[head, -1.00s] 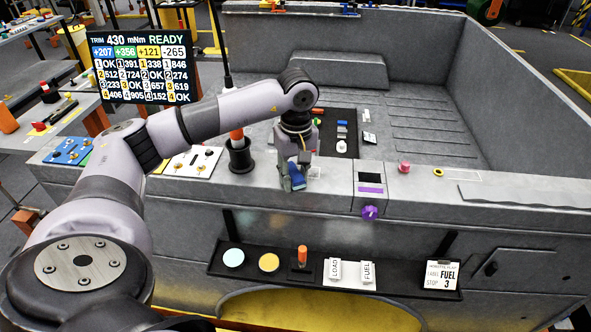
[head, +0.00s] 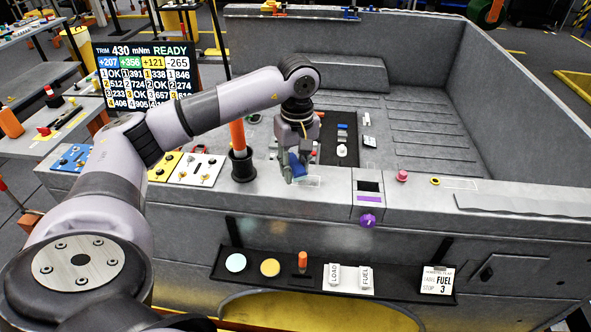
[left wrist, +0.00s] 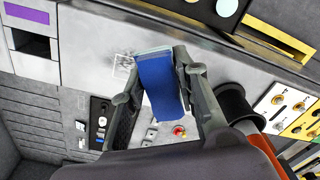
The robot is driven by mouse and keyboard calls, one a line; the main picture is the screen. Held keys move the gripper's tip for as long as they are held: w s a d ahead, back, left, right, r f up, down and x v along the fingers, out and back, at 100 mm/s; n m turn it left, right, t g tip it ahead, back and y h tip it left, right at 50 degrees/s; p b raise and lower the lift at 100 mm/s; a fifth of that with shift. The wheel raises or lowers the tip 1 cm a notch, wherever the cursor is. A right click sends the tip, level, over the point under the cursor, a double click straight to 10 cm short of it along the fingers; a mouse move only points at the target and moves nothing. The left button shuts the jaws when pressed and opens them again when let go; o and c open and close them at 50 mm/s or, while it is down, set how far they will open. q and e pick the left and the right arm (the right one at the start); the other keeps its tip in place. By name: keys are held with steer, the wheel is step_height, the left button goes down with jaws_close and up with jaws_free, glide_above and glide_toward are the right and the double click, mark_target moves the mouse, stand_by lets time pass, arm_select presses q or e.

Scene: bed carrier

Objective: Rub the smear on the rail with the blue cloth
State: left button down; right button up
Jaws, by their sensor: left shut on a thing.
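My left gripper (head: 296,176) is shut on the blue cloth (head: 298,165), which hangs folded between its fingers over the rail (head: 330,196). In the left wrist view the cloth (left wrist: 158,84) sticks out past the fingertips of the left gripper (left wrist: 160,72). A patchy dark smear (left wrist: 122,66) shows on the pale rail beside the cloth, by a thin outlined box. In the head view the gripper partly covers this spot. I cannot tell whether the cloth touches the rail. My right gripper is not in view.
A black-based post with an orange sleeve (head: 238,137) stands on the rail just left of the gripper. Switch panels (head: 197,168) lie farther left. A purple knob (head: 368,220) and a red button (head: 402,176) are to the right. A black shelf (head: 318,272) runs below.

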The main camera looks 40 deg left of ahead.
mark_target(295, 165)
arm_select(q)
steer(key=shift+r, duration=0.15)
steer(key=shift+r+p, duration=0.8)
steer(key=shift+r, duration=0.65)
steer(key=shift+f, duration=0.1)
